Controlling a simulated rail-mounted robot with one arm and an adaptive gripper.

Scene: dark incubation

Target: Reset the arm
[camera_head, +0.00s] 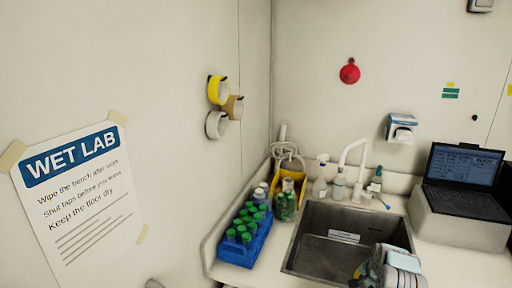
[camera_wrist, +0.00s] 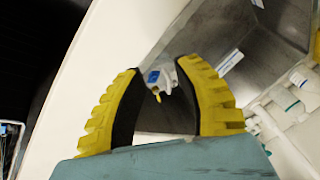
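My gripper (camera_wrist: 158,67) shows in the wrist view with two yellow ribbed fingers and black inner pads. The fingers stand apart, with a clear gap between them. A small white and blue object with a yellow tip (camera_wrist: 163,77) shows in line with the gap, close to the right fingertip. It seems to lie beyond the fingers; I cannot tell whether they touch it. In the head view, part of my arm shows at the bottom, in front of the sink's near right corner; the fingers are not clear there.
The sink (camera_head: 310,246) is set into the white counter (camera_head: 450,268). A blue rack (camera_head: 238,252) of green-capped tubes and a yellow container (camera_head: 301,184) stand left of it. Bottles (camera_head: 320,185) and a white faucet (camera_head: 354,150) stand behind. A laptop (camera_head: 462,168) sits at right.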

